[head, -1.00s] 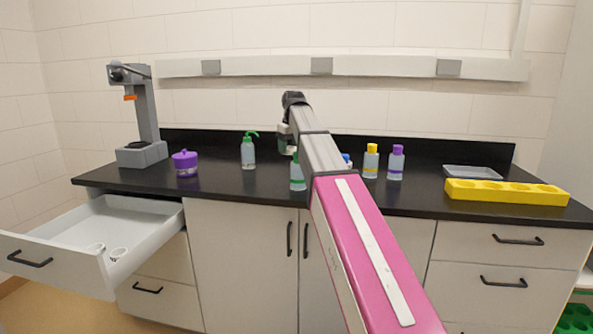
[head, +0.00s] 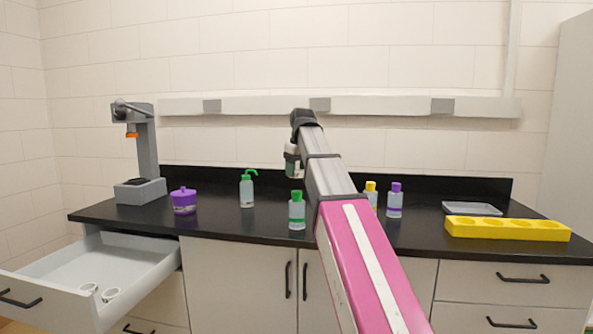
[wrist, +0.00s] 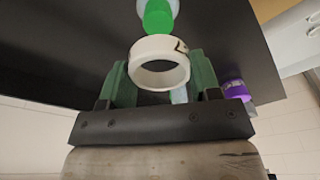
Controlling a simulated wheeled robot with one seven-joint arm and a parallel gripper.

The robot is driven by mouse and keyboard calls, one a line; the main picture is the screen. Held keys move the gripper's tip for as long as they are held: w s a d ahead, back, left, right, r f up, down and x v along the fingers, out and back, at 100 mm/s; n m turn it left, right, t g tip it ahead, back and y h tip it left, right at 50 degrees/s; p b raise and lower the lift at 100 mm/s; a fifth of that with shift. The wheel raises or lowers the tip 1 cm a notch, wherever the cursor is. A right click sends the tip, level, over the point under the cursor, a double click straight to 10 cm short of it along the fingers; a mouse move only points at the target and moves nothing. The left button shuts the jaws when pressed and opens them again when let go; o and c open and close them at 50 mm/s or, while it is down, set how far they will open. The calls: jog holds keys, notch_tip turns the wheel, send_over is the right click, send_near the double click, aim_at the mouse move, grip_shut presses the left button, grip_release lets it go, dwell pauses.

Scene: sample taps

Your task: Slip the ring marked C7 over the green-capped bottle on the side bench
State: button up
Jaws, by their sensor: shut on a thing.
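My gripper (wrist: 160,78) is shut on a white ring (wrist: 158,74), held between its two green fingers. A dark mark shows at the ring's upper right edge, but I cannot read it in full. The green-capped bottle (head: 297,212) stands upright on the dark bench near its front edge. In the wrist view its green cap (wrist: 158,16) shows just beyond the ring; the ring is not around it. In the head view my gripper (head: 292,163) is above the bench, higher than the bottle's cap, and the ring is hard to make out there.
A green wash bottle (head: 247,190) and purple-lidded jar (head: 184,202) stand left. A yellow-capped bottle (head: 371,194), partly behind my arm, and a purple-capped bottle (head: 395,201) stand right, with a yellow rack (head: 507,229).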

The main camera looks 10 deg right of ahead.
aim_at(297, 191)
jog(key=shift+f, duration=3.25)
jog(key=o, duration=1)
jog(key=shift+r, duration=0.1)
jog(key=shift+s+d+r, duration=0.1)
jog(key=shift+s+r, duration=0.05)
jog(key=shift+r, duration=0.8)
jog(key=shift+s+d+r, duration=0.1)
jog(key=shift+r, duration=0.9)
jog(key=shift+s+d+r, duration=0.1)
jog(key=shift+s+r, duration=0.05)
jog(key=shift+r, duration=0.8)
jog(key=shift+r, duration=2.45)
